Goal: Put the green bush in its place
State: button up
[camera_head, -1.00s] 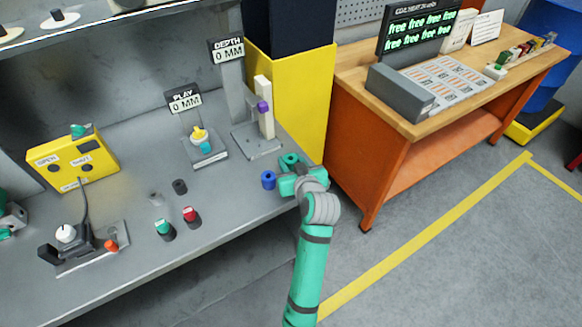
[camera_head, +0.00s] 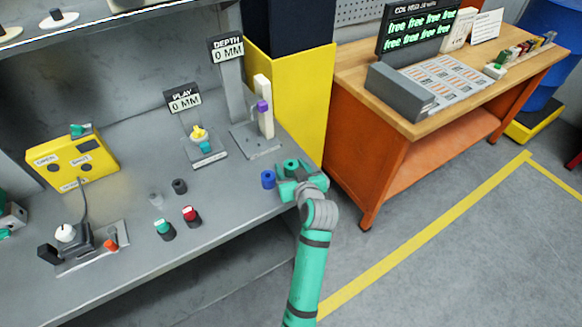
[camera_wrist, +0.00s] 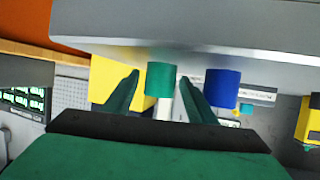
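The green bush (camera_head: 291,166) is a short teal cylinder at the right front edge of the grey bench. In the wrist view the green bush (camera_wrist: 161,79) stands between my two fingertips, with a narrow gap visible on each side. My gripper (camera_head: 296,180) is at the bench edge, and in the wrist view its dark green fingers (camera_wrist: 159,80) are spread apart. In the head view my gripper hides the lower part of the bush. A blue bush (camera_head: 268,180) stands just left of it and also shows in the wrist view (camera_wrist: 222,89).
The DEPTH stand (camera_head: 257,140) with a purple slider and the PLAY stand (camera_head: 205,153) are behind. Red-topped (camera_head: 191,216) and green-topped (camera_head: 164,229) parts stand left. A yellow box (camera_head: 72,160) is further left. An orange-sided table (camera_head: 365,150) stands right.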

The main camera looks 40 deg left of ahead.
jog(key=v, duration=1.1)
jog(key=s+d+f+m+t+h, duration=0.2)
jog(key=s+d+f+m+h, duration=0.15)
jog(key=d+f, duration=0.4)
jog(key=s+d+f+m+t+h, duration=0.25)
jog(key=s+d+f, duration=0.2)
jog(key=d, duration=0.55)
jog(key=s+d+r+m+t+h, duration=0.1)
jog(key=s+d, duration=0.4)
jog(key=s, duration=0.6)
jog(key=s+d+r+m+t+h, duration=0.1)
jog(key=s+d, duration=0.4)
jog(key=s, duration=0.5)
jog(key=r+m+h, duration=0.1)
jog(key=m+h, duration=0.1)
jog(key=shift+s+d+h, duration=0.25)
jog(key=shift+s+h, duration=0.15)
jog(key=shift+o, duration=0.3)
jog(key=shift+s+r+t, duration=0.25)
jog(key=shift+s+t, duration=0.1)
jog(key=shift+s, duration=0.05)
